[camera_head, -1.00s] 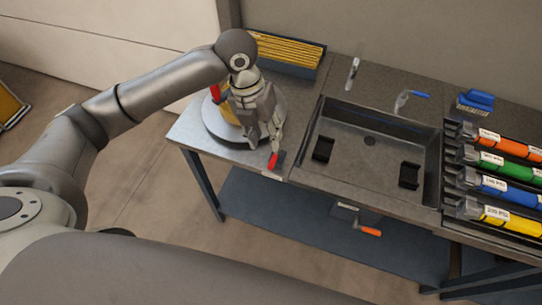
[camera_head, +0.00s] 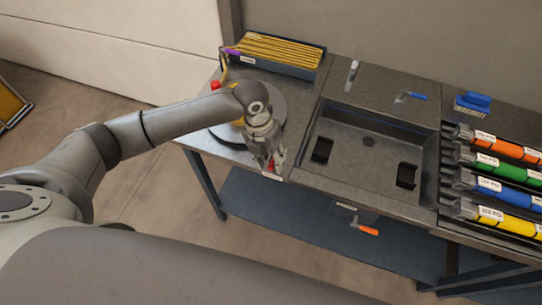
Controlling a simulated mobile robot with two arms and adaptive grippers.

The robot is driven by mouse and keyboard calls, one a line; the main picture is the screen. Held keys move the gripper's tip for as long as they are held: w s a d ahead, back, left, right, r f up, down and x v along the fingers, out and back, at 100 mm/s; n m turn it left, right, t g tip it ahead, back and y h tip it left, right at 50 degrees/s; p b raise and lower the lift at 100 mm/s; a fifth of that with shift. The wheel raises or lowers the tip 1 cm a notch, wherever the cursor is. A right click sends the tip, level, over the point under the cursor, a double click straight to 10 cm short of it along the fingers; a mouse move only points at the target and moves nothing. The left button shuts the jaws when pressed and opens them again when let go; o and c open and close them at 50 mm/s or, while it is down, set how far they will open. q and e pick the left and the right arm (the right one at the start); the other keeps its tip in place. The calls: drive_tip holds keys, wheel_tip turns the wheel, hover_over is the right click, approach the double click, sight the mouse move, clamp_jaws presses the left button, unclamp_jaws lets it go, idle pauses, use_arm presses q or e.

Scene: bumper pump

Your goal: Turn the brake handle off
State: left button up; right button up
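A red handle (camera_head: 280,159) is at the front right of the round grey turntable (camera_head: 219,132), near the bench's front edge. It is mostly hidden by my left gripper; I take it to be the brake handle. My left gripper (camera_head: 270,164) points down at the handle, its fingers around or beside it. I cannot tell whether they touch it or how far they are apart. Another red part (camera_head: 214,85) shows behind my arm, at the turntable's far left. My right gripper is not in view.
A bin of yellow rods (camera_head: 283,50) stands behind the turntable. To the right is a sunken sink-like tray (camera_head: 350,168) with two black blocks. Colour-banded tubes (camera_head: 500,147) lie on a rack at far right. A blue brush (camera_head: 474,103) lies at the back.

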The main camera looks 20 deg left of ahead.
use_arm(q)
clamp_jaws()
drive_tip(key=shift+w, duration=0.1)
idle(0.4)
